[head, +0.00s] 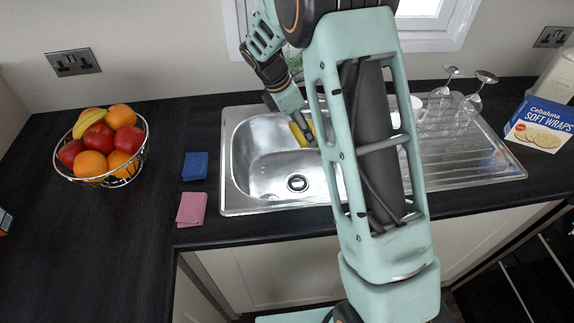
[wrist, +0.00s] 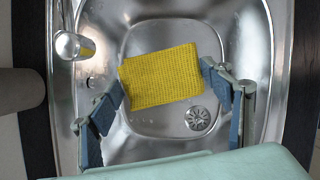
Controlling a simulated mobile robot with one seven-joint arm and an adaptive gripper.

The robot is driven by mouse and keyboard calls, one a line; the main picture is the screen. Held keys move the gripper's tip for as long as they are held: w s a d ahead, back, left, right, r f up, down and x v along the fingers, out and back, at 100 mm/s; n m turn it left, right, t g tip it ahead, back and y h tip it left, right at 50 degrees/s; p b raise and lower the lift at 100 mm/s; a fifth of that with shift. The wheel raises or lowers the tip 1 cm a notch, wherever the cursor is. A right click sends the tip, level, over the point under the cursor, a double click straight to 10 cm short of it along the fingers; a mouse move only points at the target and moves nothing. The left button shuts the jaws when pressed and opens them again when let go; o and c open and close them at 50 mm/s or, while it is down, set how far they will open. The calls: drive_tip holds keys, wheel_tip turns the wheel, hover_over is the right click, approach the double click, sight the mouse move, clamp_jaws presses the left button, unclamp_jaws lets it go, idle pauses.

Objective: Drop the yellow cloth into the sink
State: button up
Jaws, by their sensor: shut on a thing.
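The yellow cloth (wrist: 161,75) is a textured rectangle. It is held between the fingertips of my gripper (wrist: 164,78), gripped at its left and right sides. The sink (head: 262,160) is a steel basin with a round drain (wrist: 198,118). The cloth is over the basin in the wrist view, left of and beyond the drain. In the head view only part of the cloth (head: 299,134) shows at my gripper, towards the back of the basin. My arm hides the right side of the basin. The exact height of the cloth above the basin floor cannot be told.
A tap (wrist: 74,46) stands at the left in the wrist view. A blue cloth (head: 195,166) and a pink cloth (head: 191,209) lie left of the sink, near a fruit bowl (head: 145,150).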

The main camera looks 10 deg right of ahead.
wheel_tip(320, 180, down, 6)
drive_tip(key=b, duration=0.4)
drive_tip(key=shift+r, duration=0.1)
drive_tip(key=o, duration=1.4)
drive_tip(key=v, duration=1.1)
drive_tip(key=shift+s+a+r, duration=0.1)
drive_tip(key=shift+a+r, duration=0.15)
drive_tip(key=shift+r, duration=0.25)
drive_tip(key=shift+d, duration=0.15)
